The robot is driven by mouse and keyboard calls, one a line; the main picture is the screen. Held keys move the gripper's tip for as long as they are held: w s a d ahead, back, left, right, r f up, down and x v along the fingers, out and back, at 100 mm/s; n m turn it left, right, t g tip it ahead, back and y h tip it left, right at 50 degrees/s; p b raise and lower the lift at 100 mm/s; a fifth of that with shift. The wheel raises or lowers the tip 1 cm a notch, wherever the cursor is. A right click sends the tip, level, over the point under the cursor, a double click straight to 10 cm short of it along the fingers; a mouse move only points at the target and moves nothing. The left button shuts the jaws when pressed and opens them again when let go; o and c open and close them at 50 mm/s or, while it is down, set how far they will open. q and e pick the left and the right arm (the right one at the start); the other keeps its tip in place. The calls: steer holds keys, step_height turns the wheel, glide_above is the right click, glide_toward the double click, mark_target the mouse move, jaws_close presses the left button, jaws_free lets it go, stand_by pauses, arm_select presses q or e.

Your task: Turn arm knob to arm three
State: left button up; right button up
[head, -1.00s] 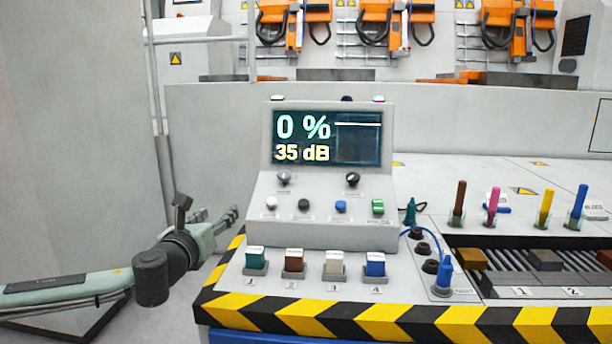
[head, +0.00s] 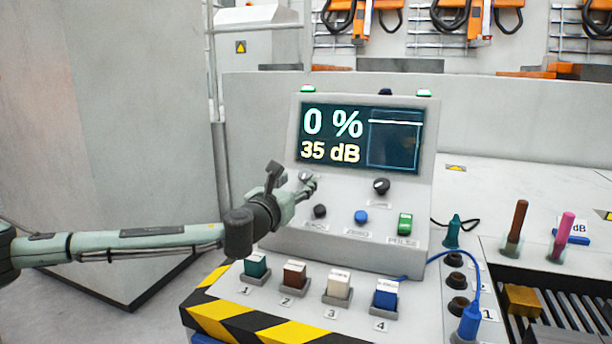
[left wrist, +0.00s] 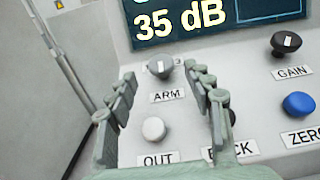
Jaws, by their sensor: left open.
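The arm knob (left wrist: 160,68) is a grey round knob above the ARM label, under the screen, in the left wrist view. My left gripper (left wrist: 165,90) is open, with one finger on each side of the knob's line and the knob just beyond the fingertips. I cannot tell whether they touch it. In the head view my left gripper (head: 297,184) reaches the panel from the left and mostly hides the arm knob. The screen (head: 360,137) reads 0 % and 35 dB. My right gripper is in neither view.
The black gain knob (head: 381,186) is right of the arm knob. Below are a white OUT button (left wrist: 154,129), a black button (head: 320,211), a blue button (head: 361,217) and a green pulse switch (head: 405,223). Numbered coloured blocks stand in front, including a blue one (head: 386,294).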

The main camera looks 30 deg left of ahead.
mark_target(304, 177)
arm_select(q)
steer(key=x, duration=0.3)
steer(key=shift+w, duration=0.35)
steer(key=shift+w+a, duration=0.1)
steer(key=shift+w, duration=0.25)
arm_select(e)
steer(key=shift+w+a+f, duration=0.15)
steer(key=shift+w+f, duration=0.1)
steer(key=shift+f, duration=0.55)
arm_select(q)
steer(key=shift+c, duration=0.6)
steer(key=c, duration=1)
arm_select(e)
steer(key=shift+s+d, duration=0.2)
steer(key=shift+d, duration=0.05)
